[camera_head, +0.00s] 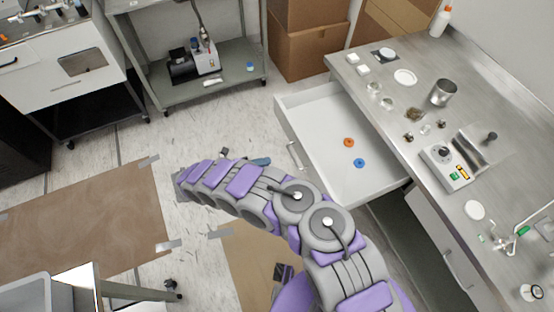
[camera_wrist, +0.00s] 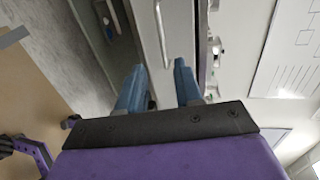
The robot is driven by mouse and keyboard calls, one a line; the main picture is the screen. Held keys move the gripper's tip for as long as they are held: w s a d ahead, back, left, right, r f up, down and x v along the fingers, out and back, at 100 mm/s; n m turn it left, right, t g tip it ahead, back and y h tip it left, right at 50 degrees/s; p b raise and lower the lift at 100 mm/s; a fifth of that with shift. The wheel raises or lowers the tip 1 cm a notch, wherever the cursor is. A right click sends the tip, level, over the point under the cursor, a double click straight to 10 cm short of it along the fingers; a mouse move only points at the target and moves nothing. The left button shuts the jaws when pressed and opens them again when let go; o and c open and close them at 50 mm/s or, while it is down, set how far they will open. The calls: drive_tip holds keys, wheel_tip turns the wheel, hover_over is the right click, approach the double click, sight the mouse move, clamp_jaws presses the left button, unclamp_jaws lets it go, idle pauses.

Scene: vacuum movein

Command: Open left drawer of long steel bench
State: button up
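The long steel bench (camera_head: 395,110) runs along the right of the head view. Its left drawer (camera_head: 318,105) is pulled well out over the floor, with an orange ring (camera_head: 348,142) and a blue ring (camera_head: 360,163) lying inside. The drawer's bar handle (camera_head: 294,155) is on its front face; it also shows in the wrist view (camera_wrist: 164,40), ahead of the fingers. My gripper (camera_head: 262,161) is just left of the handle and apart from it in the head view. In the wrist view its two blue fingers (camera_wrist: 158,72) are spread with nothing between them.
A lower drawer front with a handle (camera_head: 458,268) is on the bench's right part. Glassware, a metal cup (camera_head: 442,92) and a hotplate (camera_head: 447,165) stand on top. A cart (camera_head: 205,85) and cardboard boxes (camera_head: 305,45) stand behind.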

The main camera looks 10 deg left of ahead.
drive_tip(key=v, duration=0.6)
drive_tip(key=shift+a, duration=0.2)
drive_tip(key=shift+r, duration=0.1)
